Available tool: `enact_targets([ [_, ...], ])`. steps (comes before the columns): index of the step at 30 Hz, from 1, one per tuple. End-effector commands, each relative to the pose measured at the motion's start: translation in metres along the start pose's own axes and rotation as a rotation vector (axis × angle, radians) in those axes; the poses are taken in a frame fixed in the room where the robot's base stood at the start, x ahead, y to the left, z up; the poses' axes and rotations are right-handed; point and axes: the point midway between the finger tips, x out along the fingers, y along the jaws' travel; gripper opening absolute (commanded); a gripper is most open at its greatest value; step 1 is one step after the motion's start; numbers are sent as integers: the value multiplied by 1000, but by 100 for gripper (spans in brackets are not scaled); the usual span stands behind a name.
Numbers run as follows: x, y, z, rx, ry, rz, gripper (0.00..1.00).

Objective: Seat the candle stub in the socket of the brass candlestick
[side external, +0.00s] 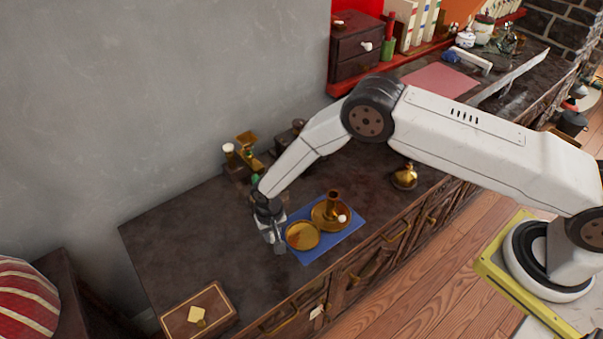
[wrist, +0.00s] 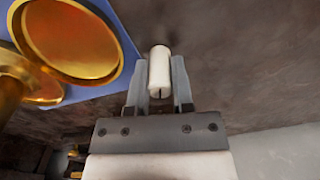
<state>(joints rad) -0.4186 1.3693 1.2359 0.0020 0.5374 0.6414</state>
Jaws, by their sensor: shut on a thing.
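The candle stub (wrist: 160,68) is a short off-white cylinder with a dark wick, held between the two fingers of my gripper (wrist: 159,85) in the wrist view. In the side view my gripper (side external: 277,240) points down just left of the blue mat, and the stub cannot be made out there. The brass candlestick (side external: 332,202) stands upright on the mat, right of my gripper, with its socket on a short stem above a round base. In the wrist view part of it (wrist: 10,88) shows at the left edge. The inside of the socket is not visible.
A shallow brass dish (side external: 302,235) lies on the blue mat (side external: 345,236) between my gripper and the candlestick. A small white thing (side external: 341,218) is at the candlestick's base. Brass scales (side external: 246,150) stand behind. A brown box (side external: 198,312) is front left; dark counter between is clear.

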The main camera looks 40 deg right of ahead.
Motion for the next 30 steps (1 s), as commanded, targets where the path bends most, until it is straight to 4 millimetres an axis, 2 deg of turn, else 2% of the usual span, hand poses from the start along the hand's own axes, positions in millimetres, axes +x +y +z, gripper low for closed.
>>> enact_targets([
  [1, 1, 0, 0, 0, 0, 0, 35],
  [2, 0, 0, 0, 0, 0, 0, 43],
  [17, -4, 0, 0, 0, 0, 0, 43],
  [23, -18, 0, 0, 0, 0, 0, 43],
  [30, -46, 0, -1, 0, 2, -1, 43],
])
